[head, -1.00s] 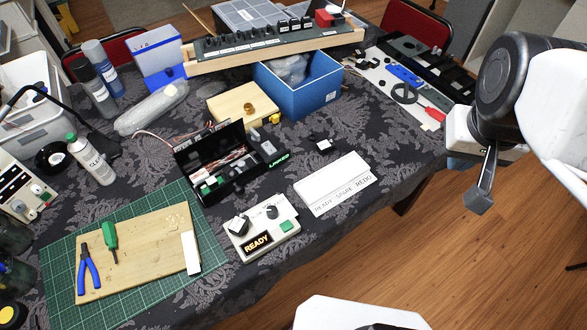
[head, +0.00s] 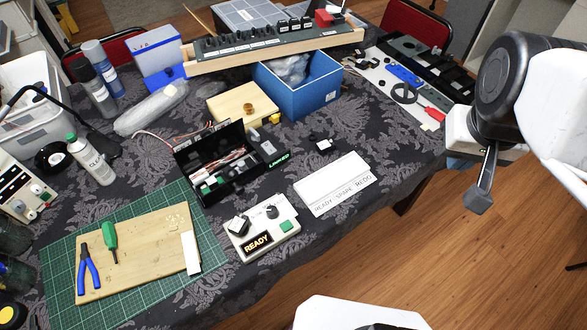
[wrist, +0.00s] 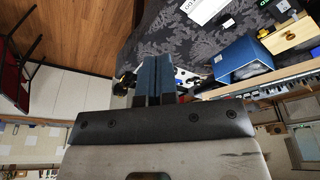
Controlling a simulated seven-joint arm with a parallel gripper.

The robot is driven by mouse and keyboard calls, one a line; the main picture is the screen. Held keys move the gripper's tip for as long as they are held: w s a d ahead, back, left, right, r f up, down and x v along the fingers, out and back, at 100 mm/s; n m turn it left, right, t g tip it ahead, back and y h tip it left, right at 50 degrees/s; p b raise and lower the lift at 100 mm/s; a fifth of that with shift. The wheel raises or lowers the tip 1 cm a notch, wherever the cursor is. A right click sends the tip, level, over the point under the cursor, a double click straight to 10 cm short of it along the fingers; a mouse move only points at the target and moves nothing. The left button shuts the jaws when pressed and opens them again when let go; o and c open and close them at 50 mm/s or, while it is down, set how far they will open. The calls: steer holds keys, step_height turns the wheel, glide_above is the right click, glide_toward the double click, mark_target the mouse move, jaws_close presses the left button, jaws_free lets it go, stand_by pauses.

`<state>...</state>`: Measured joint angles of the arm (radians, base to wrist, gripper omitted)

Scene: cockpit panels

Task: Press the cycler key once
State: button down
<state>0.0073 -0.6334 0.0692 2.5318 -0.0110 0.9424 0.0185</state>
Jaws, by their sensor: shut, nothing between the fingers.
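A small cream control box (head: 258,245) stands on the dark patterned cloth near the table's front edge, in the head view. It carries a green square key (head: 285,226), a black knob (head: 271,212), a black-and-white switch (head: 238,225) and a lit READY display (head: 257,244). No legible label shows which part is the cycler key. My gripper (wrist: 154,72) is shut and empty in the wrist view, its two blue-grey fingers side by side. In the head view my arm is at the far right, beyond the table edge and well apart from the box.
A white sign plate (head: 335,184) lies right of the box. A black open case (head: 216,165) stands behind it, with a blue bin (head: 300,95) and a long switch panel (head: 277,42) farther back. A board (head: 135,250) with tools lies left. Bare cloth lies between sign and table edge.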

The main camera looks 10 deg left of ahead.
steer(key=shift+a, duration=0.15)
steer(key=m+t+h, duration=0.2)
steer(key=m+h, duration=0.1)
steer(key=h, duration=0.5)
glide_above(285, 224)
step_height(285, 224, down, 22)
stand_by(0.6)
steer(key=shift+f, duration=0.2)
stand_by(0.3)
steer(key=shift+f, duration=4.2)
steer(key=shift+f, duration=0.4)
